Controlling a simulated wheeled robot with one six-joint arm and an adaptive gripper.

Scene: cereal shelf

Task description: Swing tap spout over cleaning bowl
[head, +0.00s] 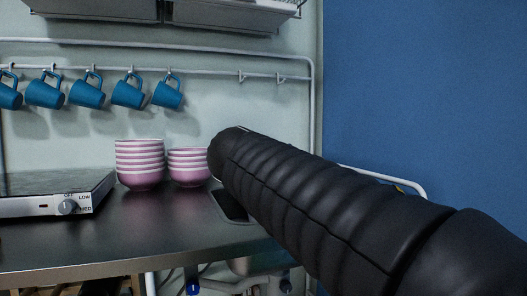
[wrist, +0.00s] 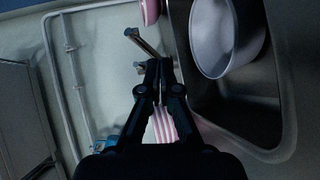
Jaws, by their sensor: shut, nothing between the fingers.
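In the wrist view, my gripper (wrist: 158,68) is shut with nothing between its fingers. A shiny metal piece that looks like the tap (wrist: 143,42) shows just beyond the fingertips, slightly to the left; I cannot tell whether they touch it. Its base is partly hidden by the fingers. A round grey bowl (wrist: 231,65), likely the cleaning bowl, sits in the dark sink (wrist: 255,120) to the right of the gripper. The tap's spout is not over this bowl in the view. In the head view my black arm hides the gripper, the tap and most of the sink.
Two stacks of pink bowls (head: 140,165) stand on the dark counter (head: 130,225), beside a hot plate (head: 60,203). Several blue mugs (head: 87,93) hang from a wall rail (head: 215,72). A blue wall (head: 425,80) is at the right.

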